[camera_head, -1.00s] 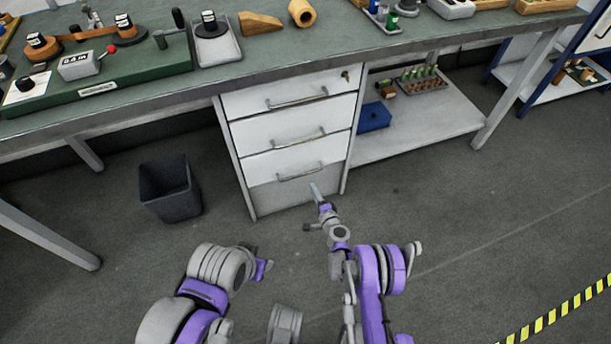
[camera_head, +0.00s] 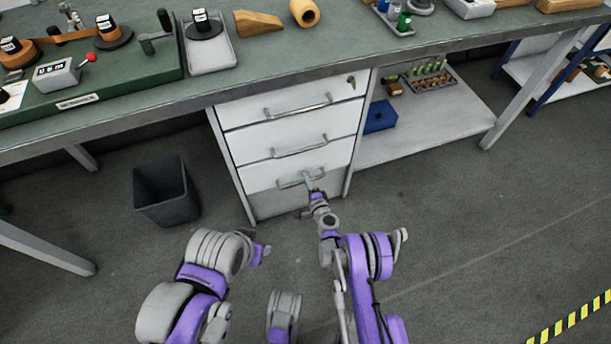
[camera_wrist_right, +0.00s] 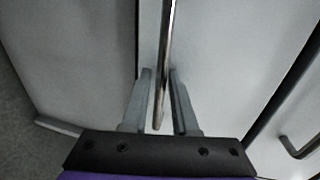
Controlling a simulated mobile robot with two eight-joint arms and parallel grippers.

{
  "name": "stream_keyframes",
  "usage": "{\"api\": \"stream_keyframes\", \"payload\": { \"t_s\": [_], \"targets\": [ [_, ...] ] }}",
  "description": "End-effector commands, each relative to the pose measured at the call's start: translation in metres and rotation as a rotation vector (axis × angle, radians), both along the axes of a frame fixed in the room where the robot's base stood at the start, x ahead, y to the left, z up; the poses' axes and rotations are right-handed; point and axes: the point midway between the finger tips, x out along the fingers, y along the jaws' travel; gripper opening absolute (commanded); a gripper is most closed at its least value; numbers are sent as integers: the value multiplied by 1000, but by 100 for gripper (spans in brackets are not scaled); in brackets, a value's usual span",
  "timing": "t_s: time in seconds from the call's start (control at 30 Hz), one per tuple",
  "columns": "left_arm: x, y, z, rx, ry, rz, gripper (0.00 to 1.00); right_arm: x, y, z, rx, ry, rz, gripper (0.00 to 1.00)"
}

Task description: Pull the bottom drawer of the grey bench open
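The grey bench has a white drawer unit with three drawers, each with a bar handle. In the right wrist view, the handle (camera_wrist_right: 167,45) runs between the two fingers of my right gripper (camera_wrist_right: 160,88). The fingers are open, one on each side of the bar, with a visible gap on the left. My left arm's end (camera_head: 261,252) is low in the head view, away from the drawers; its fingers are unclear.
A dark bin (camera_head: 166,192) stands on the floor left of the drawer unit. A low shelf (camera_head: 435,122) with a blue box (camera_head: 380,116) is at its right. The benchtop (camera_head: 340,45) overhangs the drawers. The floor in front of the drawers is clear apart from my arms.

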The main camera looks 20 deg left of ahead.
Motion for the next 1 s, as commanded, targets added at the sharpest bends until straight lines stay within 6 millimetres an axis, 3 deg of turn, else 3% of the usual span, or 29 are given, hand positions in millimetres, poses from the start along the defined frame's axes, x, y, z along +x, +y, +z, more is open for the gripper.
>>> {"api": "stream_keyframes", "payload": {
  "t_s": [0.17, 0.33, 1.0],
  "targets": [
    [0, 0, 0, 0, 0, 0, 50, 0, 0, 0, 0, 0, 0, 27],
    [0, 0, 0, 0, 0, 0, 50, 0, 0, 0, 0, 0, 0, 0],
    [0, 0, 0, 0, 0, 0, 50, 1, 0, 0, 0, 0, 0, 0]
  ]
}}
